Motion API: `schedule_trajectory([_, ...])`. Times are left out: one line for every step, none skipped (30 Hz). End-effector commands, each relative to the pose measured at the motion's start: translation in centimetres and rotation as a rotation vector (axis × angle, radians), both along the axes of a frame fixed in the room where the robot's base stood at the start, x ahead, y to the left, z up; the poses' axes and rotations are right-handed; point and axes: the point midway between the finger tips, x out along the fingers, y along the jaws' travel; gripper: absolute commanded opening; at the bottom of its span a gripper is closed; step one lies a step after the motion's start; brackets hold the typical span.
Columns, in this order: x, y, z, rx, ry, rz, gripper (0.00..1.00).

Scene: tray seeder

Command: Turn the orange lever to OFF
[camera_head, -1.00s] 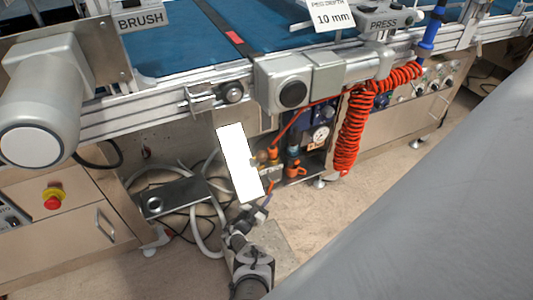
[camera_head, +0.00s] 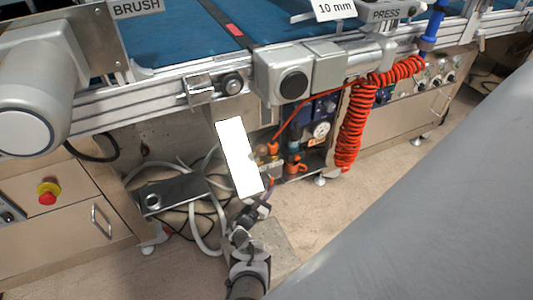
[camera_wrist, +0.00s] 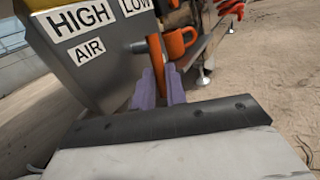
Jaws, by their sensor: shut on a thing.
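The orange lever (camera_wrist: 155,52) stands out edge-on beside a grey box (camera_wrist: 92,75) in the wrist view. My gripper (camera_wrist: 160,88) has its two purple fingers closed around the lower part of the lever. The box carries labels HIGH (camera_wrist: 80,18), LOW (camera_wrist: 136,5) and AIR (camera_wrist: 90,50); I see no OFF marking. In the head view my gripper (camera_head: 264,192) is low, beside the bottom of a blank white panel (camera_head: 239,158); the lever is too small there to make out clearly.
A second orange handle (camera_wrist: 180,42) is close to the right of the lever. In the head view, a red coiled hose (camera_head: 355,125) hangs to the right, and a metal plate (camera_head: 172,195) with loose hoses is on the left. Open floor (camera_head: 320,220) lies to the right.

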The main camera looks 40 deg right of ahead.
Motion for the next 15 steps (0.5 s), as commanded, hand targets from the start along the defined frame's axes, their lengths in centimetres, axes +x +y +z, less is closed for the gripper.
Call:
schedule_trajectory([-0.01,-0.12,-0.90,-0.037,0.009,-0.001,0.00])
schedule_trajectory([-0.04,-0.22,-0.94,-0.060,0.014,-0.001,0.00])
schedule_trajectory([-0.06,-0.33,-0.98,-0.085,0.021,-0.001,0.00])
schedule_trajectory([-0.07,-0.39,-0.97,-0.104,0.025,-0.001,0.00])
schedule_trajectory([-0.08,-0.45,-0.95,-0.121,0.028,-0.001,0.00])
schedule_trajectory([-0.11,-0.55,-0.91,-0.140,0.033,-0.001,0.00])
schedule_trajectory([-0.11,-0.59,-0.88,-0.152,0.037,0.000,0.00])
schedule_trajectory([-0.13,-0.62,-0.84,-0.162,0.038,-0.001,0.00])
schedule_trajectory([-0.14,-0.65,-0.75,-0.173,0.041,0.000,0.00])
schedule_trajectory([-0.14,-0.67,-0.68,-0.179,0.043,-0.001,0.00])
schedule_trajectory([-0.14,-0.68,-0.62,-0.183,0.044,0.000,0.00])
schedule_trajectory([-0.15,-0.69,-0.55,-0.186,0.044,0.000,0.00])
schedule_trajectory([-0.16,-0.69,-0.51,-0.186,0.045,-0.001,0.00])
schedule_trajectory([-0.16,-0.69,-0.48,-0.186,0.045,-0.001,0.00])
schedule_trajectory([-0.16,-0.69,-0.45,-0.186,0.045,-0.001,0.00])
